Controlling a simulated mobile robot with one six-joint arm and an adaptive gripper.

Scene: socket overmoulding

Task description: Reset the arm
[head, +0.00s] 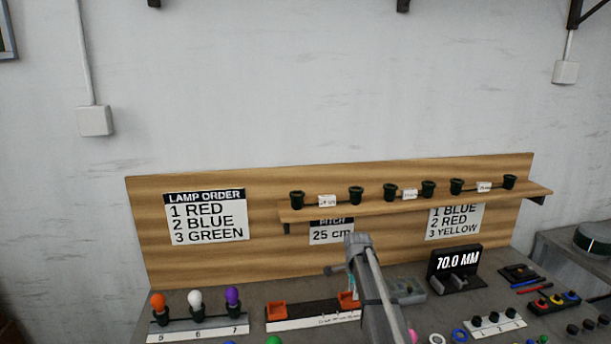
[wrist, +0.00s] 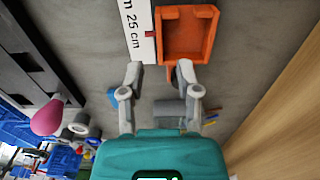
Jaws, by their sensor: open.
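My arm (head: 372,295) rises from the lower edge of the head view, in front of the bench. My gripper (wrist: 158,75) shows in the wrist view with its two fingers apart and nothing between them. An orange open-topped holder (wrist: 187,35) lies just beyond the fingertips, beside a white strip marked 25 cm (wrist: 136,30). In the head view, orange holders sit at the left end (head: 277,310) and near the right end of that strip, the right one partly behind my arm.
A wooden backboard (head: 150,235) carries a shelf with several dark sockets (head: 356,195). Lamps (head: 195,299) stand in a numbered rack at left. A 70.0 MM display (head: 457,262) stands right of my arm. Coloured rings (head: 460,335) lie near the front. Space above the shelf is clear.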

